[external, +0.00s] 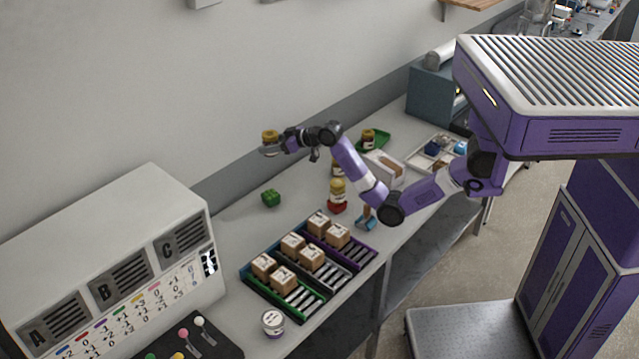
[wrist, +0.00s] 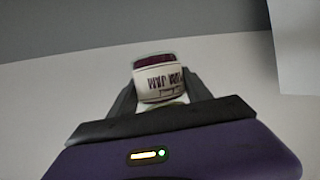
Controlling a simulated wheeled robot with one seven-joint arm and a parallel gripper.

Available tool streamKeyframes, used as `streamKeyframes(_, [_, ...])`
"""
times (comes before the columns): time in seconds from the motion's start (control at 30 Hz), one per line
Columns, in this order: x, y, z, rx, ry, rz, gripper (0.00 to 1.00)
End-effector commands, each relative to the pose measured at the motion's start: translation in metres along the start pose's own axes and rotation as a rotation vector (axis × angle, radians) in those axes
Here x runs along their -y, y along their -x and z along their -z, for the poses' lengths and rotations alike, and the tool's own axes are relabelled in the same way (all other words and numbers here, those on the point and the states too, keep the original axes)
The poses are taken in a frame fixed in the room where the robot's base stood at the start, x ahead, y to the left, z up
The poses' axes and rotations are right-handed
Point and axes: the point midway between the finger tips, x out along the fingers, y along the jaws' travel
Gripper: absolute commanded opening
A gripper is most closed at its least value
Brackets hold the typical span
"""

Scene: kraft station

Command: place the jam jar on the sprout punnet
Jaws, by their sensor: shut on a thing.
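My gripper (external: 277,148) is shut on a jar at the far end of my outstretched arm, high above the back of the bench. In the wrist view the jar (wrist: 158,80) shows a white label with dark lettering and sits between the fingers (wrist: 160,105).
Several small boxes (external: 318,222) sit in coloured racks at the bench front. A white labelled station (external: 110,255) stands at left. Bench around the green item is clear.

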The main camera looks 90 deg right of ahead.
Motion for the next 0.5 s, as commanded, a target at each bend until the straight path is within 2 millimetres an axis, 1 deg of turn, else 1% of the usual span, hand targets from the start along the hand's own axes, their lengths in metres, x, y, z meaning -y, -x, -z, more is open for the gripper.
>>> streamKeyframes(0.03, [0.018, -0.004, 0.008, -0.004, -0.008, -0.019, 0.0])
streamKeyframes(0.13, [0.03, -0.009, 0.016, -0.003, -0.035, -0.086, 0.0])
streamKeyframes(0.2, [0.029, -0.011, 0.019, -0.003, -0.057, -0.135, 0.0])
streamKeyframes(0.27, [0.023, -0.012, 0.02, -0.003, -0.074, -0.177, 0.0])
streamKeyframes(0.4, [0.004, -0.013, 0.017, -0.003, -0.106, -0.257, 0.0])
streamKeyframes(0.5, [-0.002, -0.014, 0.013, -0.002, -0.116, -0.283, 0.0])
